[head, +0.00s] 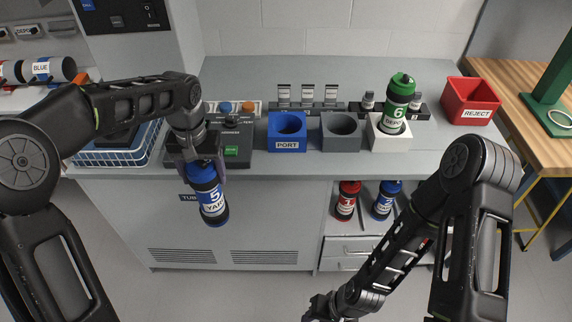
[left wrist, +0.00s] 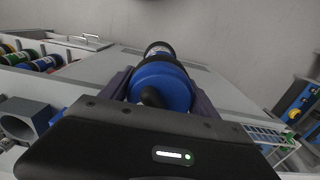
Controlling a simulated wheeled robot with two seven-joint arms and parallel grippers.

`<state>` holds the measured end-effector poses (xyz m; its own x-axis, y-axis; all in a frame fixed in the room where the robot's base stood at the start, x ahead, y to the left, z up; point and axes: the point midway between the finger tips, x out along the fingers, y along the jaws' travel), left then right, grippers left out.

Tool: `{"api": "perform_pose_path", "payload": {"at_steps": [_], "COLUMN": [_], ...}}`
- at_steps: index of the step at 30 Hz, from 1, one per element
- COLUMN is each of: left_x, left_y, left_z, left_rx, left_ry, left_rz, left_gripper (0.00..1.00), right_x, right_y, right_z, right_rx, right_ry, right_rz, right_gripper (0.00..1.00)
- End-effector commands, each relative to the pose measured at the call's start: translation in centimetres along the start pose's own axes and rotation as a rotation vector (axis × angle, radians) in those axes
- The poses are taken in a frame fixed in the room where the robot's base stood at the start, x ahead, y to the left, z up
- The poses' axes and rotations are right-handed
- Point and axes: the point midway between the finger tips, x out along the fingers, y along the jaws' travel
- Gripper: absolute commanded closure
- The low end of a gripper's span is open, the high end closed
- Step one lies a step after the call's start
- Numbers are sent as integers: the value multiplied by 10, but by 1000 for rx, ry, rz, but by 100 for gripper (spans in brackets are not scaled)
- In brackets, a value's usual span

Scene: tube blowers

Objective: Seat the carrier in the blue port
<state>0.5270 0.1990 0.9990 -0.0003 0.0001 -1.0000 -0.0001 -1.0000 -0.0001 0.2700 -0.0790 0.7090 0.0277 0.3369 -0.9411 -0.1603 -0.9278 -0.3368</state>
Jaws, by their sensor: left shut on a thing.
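In the left wrist view the carrier's blue end (left wrist: 160,86) shows between the fingers. The blue port (head: 287,132), a square block with a round opening and a PORT label, stands on the counter to the right of and behind the carrier. Its opening looks empty. My right gripper (head: 322,308) is low at the bottom of the head view, and its fingers are unclear.
A grey holder (head: 341,132) and a white holder (head: 388,138) with a green carrier (head: 398,104) stand right of the port. A control box (head: 236,140) is left of it. A red reject bin (head: 470,101) is at right. Red and blue carriers (head: 347,201) stand on a shelf below.

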Motion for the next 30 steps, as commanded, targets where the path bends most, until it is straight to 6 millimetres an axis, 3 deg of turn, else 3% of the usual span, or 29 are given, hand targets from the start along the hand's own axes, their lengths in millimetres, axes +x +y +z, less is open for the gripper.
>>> {"api": "perform_pose_path", "payload": {"at_steps": [11,18,30], "left_x": [0,28,24], "left_y": [0,0,0], "left_z": [0,0,0], "left_rx": [0,-2,0], "left_ry": [1,1,2], "left_rz": [0,1,1], "left_gripper": [100,100,100], "right_x": [1,26,22], "right_y": [0,6,5], "right_z": [0,-2,-2], "right_rx": [0,-4,-5], "right_ry": [0,7,9], "right_rz": [0,-7,-9], "right_gripper": [64,64,64]}}
